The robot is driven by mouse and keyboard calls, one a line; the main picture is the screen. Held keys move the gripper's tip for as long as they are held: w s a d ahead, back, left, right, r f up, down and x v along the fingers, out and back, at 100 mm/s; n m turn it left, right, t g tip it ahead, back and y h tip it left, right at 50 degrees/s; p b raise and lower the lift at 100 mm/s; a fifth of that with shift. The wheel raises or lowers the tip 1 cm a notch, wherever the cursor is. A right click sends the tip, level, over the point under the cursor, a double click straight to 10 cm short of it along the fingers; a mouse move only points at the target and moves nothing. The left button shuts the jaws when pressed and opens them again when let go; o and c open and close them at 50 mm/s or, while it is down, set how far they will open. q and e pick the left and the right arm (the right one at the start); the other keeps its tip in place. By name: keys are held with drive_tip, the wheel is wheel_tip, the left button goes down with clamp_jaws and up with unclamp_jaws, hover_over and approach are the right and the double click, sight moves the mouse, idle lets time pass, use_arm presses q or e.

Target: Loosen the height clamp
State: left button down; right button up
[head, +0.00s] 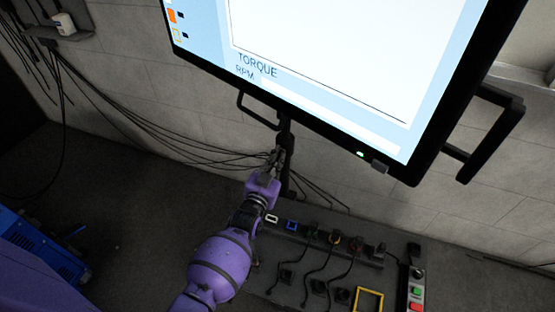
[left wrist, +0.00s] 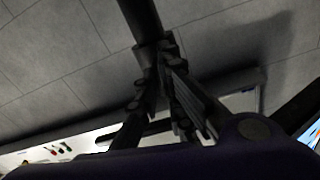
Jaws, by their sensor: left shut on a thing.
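The dark post (head: 286,138) of the monitor stand rises behind the panel of cables and up under the large screen. My left gripper (head: 275,160), on its purple arm, is at this post, just below the screen's lower edge. In the left wrist view the post (left wrist: 140,18) comes down from the top to my left gripper's fingers (left wrist: 160,85). The fingers are shut on a dark part at the post, which I take for the height clamp; they hide most of it, and its setting cannot be told. My right gripper is not in view.
The large screen (head: 310,60) hangs close above my left gripper, with a black side handle (head: 490,130). A panel with plugs and cables (head: 320,262) lies below, with a button box (head: 416,285) at its right. Loose cables (head: 150,130) run along the grey wall. A blue machine (head: 38,250) stands at left.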

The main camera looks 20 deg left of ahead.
use_arm(q)
drive_tip(key=c, duration=1.9)
unclamp_jaws()
drive_tip(key=s, duration=1.2)
drive_tip(key=shift+a, duration=0.2)
drive_tip(key=s+f+g+p, duration=0.2)
drive_tip(key=s+g, duration=0.1)
drive_tip(key=s, duration=0.8)
drive_tip(key=s+f+n+g+p, duration=0.1)
drive_tip(key=s+f+g+p, duration=0.1)
drive_tip(key=s, duration=0.9)
drive_tip(key=s+f+g+p, duration=0.2)
drive_tip(key=s+g+p, duration=0.1)
drive_tip(key=s, duration=0.9)
drive_tip(key=shift+d+n+g+p, duration=0.2)
drive_tip(key=shift+n+g+p, duration=0.15)
drive_tip(key=shift+g, duration=0.35)
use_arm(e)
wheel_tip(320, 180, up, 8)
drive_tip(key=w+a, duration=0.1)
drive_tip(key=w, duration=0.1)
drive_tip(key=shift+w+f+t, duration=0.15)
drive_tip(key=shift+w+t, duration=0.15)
